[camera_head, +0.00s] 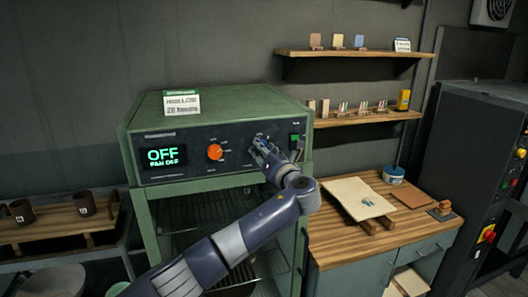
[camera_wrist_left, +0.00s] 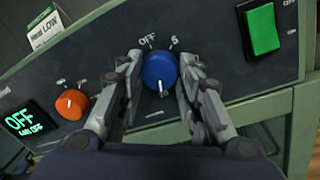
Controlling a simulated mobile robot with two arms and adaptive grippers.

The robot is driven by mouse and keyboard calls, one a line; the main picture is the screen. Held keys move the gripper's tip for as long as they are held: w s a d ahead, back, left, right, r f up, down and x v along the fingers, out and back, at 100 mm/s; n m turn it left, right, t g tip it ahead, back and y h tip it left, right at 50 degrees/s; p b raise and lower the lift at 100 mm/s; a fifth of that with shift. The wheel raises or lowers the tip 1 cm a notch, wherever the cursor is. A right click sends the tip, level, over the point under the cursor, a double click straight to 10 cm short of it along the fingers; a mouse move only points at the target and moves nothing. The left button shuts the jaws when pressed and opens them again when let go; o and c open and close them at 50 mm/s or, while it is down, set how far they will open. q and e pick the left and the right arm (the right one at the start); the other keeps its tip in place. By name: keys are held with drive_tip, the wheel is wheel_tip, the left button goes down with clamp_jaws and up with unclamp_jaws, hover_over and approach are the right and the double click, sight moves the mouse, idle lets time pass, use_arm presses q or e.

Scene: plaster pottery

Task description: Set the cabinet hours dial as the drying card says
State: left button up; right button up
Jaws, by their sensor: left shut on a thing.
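The green drying cabinet (camera_head: 135,126) has a dark front panel. My left gripper (camera_head: 262,148) is at the panel's right part. In the left wrist view its fingers (camera_wrist_left: 160,66) are shut on the sides of a blue dial (camera_wrist_left: 157,72). The dial's pale pointer mark faces down; "OFF" and what looks like "5" are printed above it. In the head view the gripper hides this dial. A white card (camera_head: 181,103) stands on the cabinet top; "LOW" is readable in the wrist view, the rest is unclear. The display (camera_head: 165,156) reads "OFF" and "FAN OFF". My right gripper is out of view.
An orange dial (camera_head: 215,152) is left of the blue one, and a green switch (camera_wrist_left: 262,29) is right of it. A wooden worktop (camera_head: 335,248) with a board is at right. Dark mugs (camera_head: 86,204) stand on a rack at left.

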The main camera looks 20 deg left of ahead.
use_arm(q)
drive_tip(key=shift+m, duration=0.3)
drive_tip(key=o, duration=1.1)
drive_tip(key=v, duration=1.2)
drive_tip(key=shift+f, duration=0.15)
drive_tip(key=shift+f, duration=0.1)
